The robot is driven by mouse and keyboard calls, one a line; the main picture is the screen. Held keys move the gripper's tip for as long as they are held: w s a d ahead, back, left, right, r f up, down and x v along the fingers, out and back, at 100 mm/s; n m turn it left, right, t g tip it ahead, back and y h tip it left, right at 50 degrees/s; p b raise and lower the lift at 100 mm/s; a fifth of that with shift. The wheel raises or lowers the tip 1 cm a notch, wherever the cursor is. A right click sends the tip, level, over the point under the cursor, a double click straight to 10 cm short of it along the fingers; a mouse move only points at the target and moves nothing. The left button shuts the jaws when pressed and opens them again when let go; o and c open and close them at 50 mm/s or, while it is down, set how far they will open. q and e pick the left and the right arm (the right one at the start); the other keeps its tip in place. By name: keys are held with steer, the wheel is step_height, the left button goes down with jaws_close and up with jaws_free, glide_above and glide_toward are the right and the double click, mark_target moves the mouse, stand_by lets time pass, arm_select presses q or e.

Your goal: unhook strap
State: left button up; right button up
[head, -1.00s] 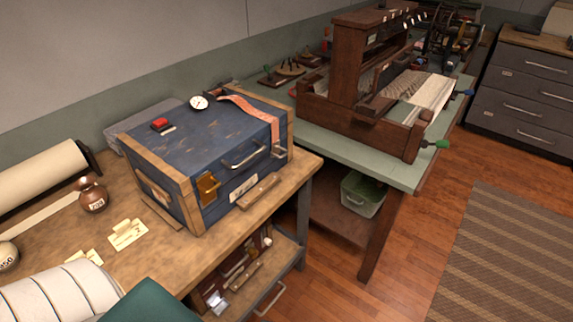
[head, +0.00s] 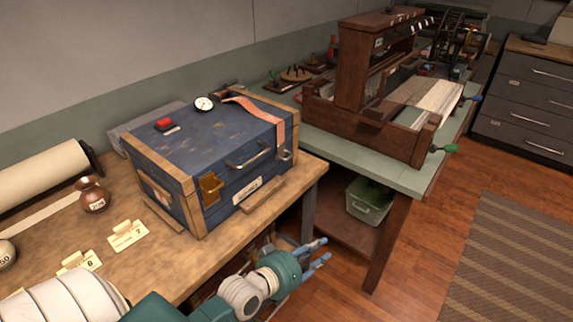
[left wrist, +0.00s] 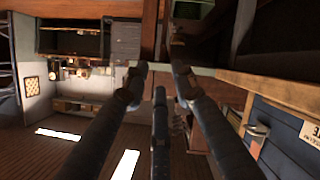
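A pink-orange strap (head: 262,105) lies over the right part of the lid of a blue wood-edged chest (head: 205,140). Its end hangs over the chest's front, by a metal fitting (head: 284,155); I cannot tell exactly how it is fastened. The chest front also carries a brass latch (head: 211,187) and a metal handle (head: 248,156). My left gripper (head: 326,249) is open and empty, in front of and below the bench edge, to the right of the chest. In the left wrist view its fingers (left wrist: 159,70) are apart, and part of the chest (left wrist: 285,150) shows at right. My right gripper is out of view.
The wooden bench (head: 60,235) holds a copper jug (head: 92,196), number cards (head: 127,236) and a paper roll (head: 45,172). A green table (head: 350,150) with a wooden loom (head: 385,95) stands at right. Below it is a green bin (head: 367,203). Open floor (head: 425,215) lies at front right.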

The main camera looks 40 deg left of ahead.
arm_select(q)
steer(key=w+a+r+n+t+y, duration=0.1)
steer(key=a+r+n+t+y, duration=0.1)
steer(key=a, duration=0.4)
steer(key=w+a+r+n+t+y, duration=0.2)
steer(key=a+r+n, duration=0.2)
steer(key=a, duration=0.2)
steer(key=w+a+r+n+t+y, duration=0.2)
steer(key=a+r+n+y, duration=0.1)
steer(key=a, duration=0.3)
steer(key=shift+a, duration=0.15)
steer(key=b, duration=0.3)
glide_toward(286, 144)
steer(key=w, duration=0.1)
steer(key=w+d, duration=0.2)
steer(key=shift+w+f, duration=0.1)
steer(key=shift+w, duration=0.3)
steer(key=shift+d, duration=0.1)
jaws_close()
